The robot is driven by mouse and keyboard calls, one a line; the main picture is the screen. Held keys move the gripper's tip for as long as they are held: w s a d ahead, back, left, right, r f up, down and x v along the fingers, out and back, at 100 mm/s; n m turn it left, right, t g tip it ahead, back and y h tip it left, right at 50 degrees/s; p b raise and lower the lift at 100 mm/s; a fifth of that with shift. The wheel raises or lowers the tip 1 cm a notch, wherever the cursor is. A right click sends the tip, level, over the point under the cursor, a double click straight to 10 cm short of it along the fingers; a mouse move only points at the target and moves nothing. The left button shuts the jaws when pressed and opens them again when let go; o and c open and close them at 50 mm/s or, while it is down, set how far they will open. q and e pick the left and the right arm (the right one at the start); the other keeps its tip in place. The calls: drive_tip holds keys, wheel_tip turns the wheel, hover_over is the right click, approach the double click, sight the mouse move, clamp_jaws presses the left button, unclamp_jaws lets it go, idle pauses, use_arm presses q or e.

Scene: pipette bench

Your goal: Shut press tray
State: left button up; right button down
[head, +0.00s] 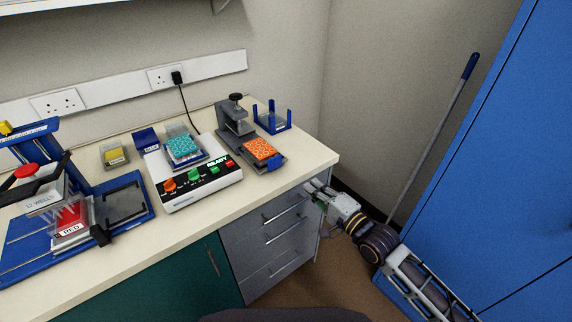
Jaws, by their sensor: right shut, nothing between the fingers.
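The grey press (232,118) with a black knob on top stands at the right part of the bench. Its tray (278,150) sticks out toward the front right, clear of the press head, and bears an orange well plate (262,149). A blue handle (276,163) is at the tray's front end. My right gripper (309,186) is shut and empty, low beside the bench's right front corner, below the bench top and apart from the tray. My left gripper is not in view.
A white control box (196,192) with a teal plate on it stands left of the press. A blue rack (272,121) with posts is behind the tray. A blue-framed station (120,183) fills the left. The bench's right front corner (322,160) is bare; drawers (270,235) are below.

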sight(261, 143)
drive_tip(key=shift+w+a, duration=0.1)
drive_tip(key=shift+w, duration=0.05)
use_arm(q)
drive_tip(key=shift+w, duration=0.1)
use_arm(e)
drive_tip(key=shift+x, duration=6.85)
drive_tip(key=shift+w+a+f, duration=0.1)
